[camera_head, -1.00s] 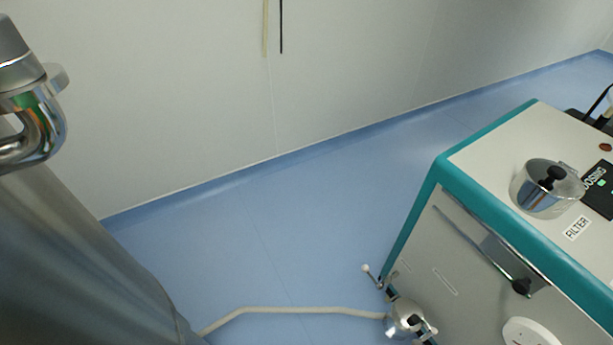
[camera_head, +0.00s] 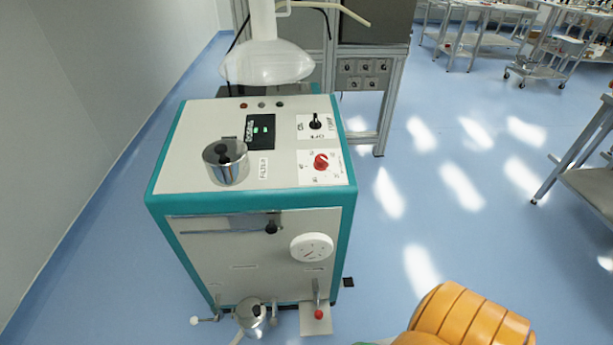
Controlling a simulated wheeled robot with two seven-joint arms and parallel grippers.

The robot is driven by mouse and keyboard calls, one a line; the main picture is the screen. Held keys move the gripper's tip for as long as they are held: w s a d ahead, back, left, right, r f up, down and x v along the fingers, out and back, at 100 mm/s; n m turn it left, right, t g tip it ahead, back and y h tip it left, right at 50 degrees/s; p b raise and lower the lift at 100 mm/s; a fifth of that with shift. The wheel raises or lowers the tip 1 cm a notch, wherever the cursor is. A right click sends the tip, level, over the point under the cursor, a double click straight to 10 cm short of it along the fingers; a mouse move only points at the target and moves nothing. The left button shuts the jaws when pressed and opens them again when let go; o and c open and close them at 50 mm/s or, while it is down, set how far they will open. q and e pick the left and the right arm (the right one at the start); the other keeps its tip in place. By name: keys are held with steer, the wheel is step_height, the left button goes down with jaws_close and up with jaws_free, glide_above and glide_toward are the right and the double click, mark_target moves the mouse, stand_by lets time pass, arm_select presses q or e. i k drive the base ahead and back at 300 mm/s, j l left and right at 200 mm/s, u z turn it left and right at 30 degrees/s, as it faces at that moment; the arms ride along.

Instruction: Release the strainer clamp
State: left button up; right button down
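A small round metal strainer (camera_head: 250,312) sits low at the front of the teal-edged machine (camera_head: 285,148), near the floor. Metal fittings show around it, with a lever with a white ball end (camera_head: 195,321) to its left. I cannot make out a clamp or its state at this size. A steel pot with a black knob (camera_head: 226,165) stands on the machine's top beside a FILTER label (camera_head: 263,168). A dark-knobbed latch (camera_head: 271,228) is on the front panel. Neither of my grippers is in view.
A red-ended lever (camera_head: 318,314) and a white dial (camera_head: 312,247) are on the front. A wall (camera_head: 80,120) runs along the left. A worktable (camera_head: 590,185) stands at the right. Blue floor between is open. An orange ribbed shape at the bottom right is unclear.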

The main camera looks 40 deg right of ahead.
mark_target(273, 321)
steer(key=z, duration=0.75)
